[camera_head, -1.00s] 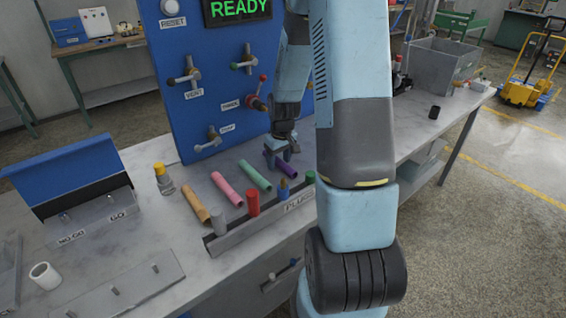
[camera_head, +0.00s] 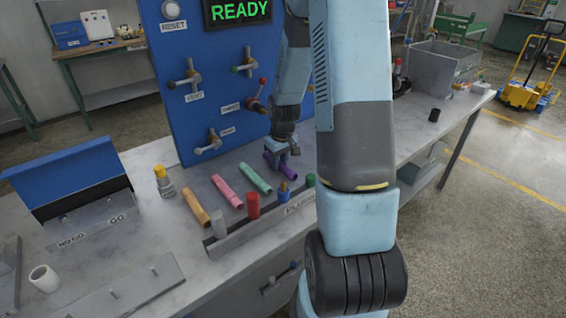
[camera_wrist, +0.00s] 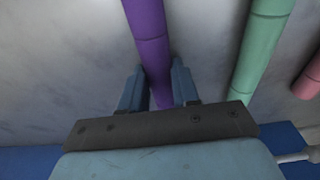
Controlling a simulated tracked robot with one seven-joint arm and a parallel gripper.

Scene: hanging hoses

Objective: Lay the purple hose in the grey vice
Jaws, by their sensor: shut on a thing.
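The purple hose (camera_head: 290,172) is a short tube at the right end of a row of hoses on the bench. It runs straight between my fingers in the wrist view (camera_wrist: 148,28). My gripper (camera_head: 283,155) is low over the bench and shut on the purple hose, with one finger on each side of it in the wrist view (camera_wrist: 157,82). I cannot tell whether the hose is lifted off the bench. I cannot make out a grey vice; my arm hides part of the bench to the right.
A green hose (camera_head: 255,178) lies close beside the purple one, then pink (camera_head: 227,190) and orange (camera_head: 196,207) hoses. A rack with coloured plugs (camera_head: 253,206) stands in front. A blue panel (camera_head: 200,80) with valves rises behind. A grey bin (camera_head: 440,68) stands at the far right.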

